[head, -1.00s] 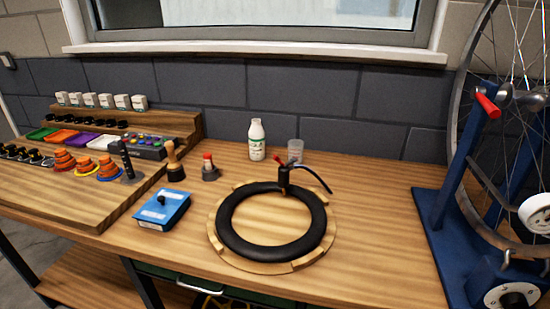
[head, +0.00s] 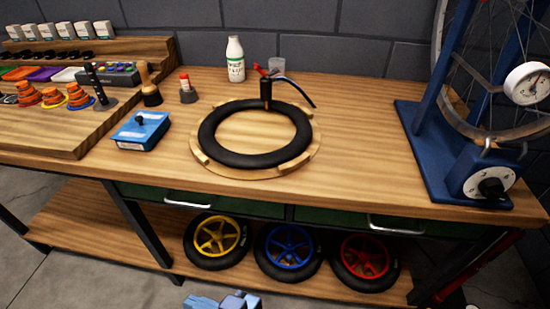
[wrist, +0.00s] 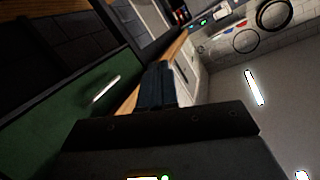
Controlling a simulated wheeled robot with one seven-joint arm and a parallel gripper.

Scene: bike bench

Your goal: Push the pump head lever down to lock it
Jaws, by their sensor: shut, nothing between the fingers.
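The black pump head (head: 266,90) stands upright on the far side of a black inner tube (head: 207,135). Its red lever (head: 260,70) sticks up and tilts to the left at the top. A dark hose (head: 297,88) runs from the head to the right. My gripper (wrist: 160,72) shows in the wrist view as dark blue fingers, shut and empty, with the pump head out of that view. Light blue parts of my arm (head: 222,301) show at the bottom edge of the head view, well below and in front of the bench top.
The tube rests on a round wooden holder (head: 200,158). A white bottle (head: 236,62) and a clear cup (head: 277,66) stand behind. A blue box (head: 142,132) lies left, and a blue wheel stand (head: 415,140) stands right. The bench front is clear.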

